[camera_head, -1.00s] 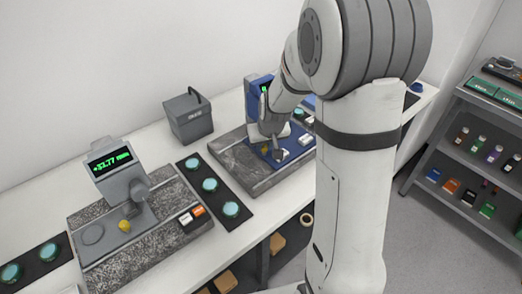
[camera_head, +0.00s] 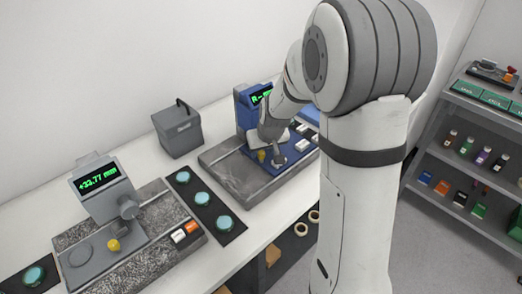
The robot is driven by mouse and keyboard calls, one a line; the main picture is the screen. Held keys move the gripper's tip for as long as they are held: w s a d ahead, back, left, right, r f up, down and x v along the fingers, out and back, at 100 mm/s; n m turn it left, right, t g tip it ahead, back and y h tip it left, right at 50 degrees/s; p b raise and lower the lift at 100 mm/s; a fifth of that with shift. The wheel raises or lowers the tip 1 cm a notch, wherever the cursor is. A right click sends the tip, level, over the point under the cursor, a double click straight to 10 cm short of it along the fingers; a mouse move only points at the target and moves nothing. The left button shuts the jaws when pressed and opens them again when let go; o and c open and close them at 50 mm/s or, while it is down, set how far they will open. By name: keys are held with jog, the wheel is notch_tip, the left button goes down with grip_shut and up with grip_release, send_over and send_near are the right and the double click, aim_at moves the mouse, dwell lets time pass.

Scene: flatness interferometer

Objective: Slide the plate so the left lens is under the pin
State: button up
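The blue instrument (camera_head: 244,104) stands on a grey stone base (camera_head: 232,180) at the middle of the bench. A blue sliding plate (camera_head: 262,168) lies on that base, with a small yellow knob (camera_head: 262,155) on it and a pale round spot to the knob's right. My gripper (camera_head: 277,150) is down over the plate, close to the right of the knob. The fingers are small and partly merged with the wrist, so I cannot tell if they are open or touching anything. The pin and the lenses are hidden or too small to make out.
A grey gauge (camera_head: 100,188) reading +33.77 mm stands on a speckled base at left, with its own yellow knob. A dark mat (camera_head: 204,200) with teal discs lies between the bases. A grey box (camera_head: 178,130) stands behind. Shelves (camera_head: 470,150) stand at right.

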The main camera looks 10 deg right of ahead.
jog(key=shift+s+r, duration=0.1)
jog(key=shift+r, duration=0.1)
jog(key=v, duration=0.7)
jog(key=shift+r+b, duration=0.2)
jog(key=shift+b, duration=0.15)
jog(key=shift+s, duration=0.15)
jog(key=s+r+m, duration=0.1)
jog(key=s+r, duration=0.1)
jog(key=s, duration=0.9)
jog(key=s+d+r+g, duration=0.1)
jog(key=s, duration=1)
jog(key=shift+s+r+m+g+h, duration=0.2)
jog(key=shift+r+m+g+h, duration=0.1)
jog(key=shift+r+m+h, duration=0.1)
jog(key=shift+d, duration=0.1)
jog(key=shift+c, duration=0.7)
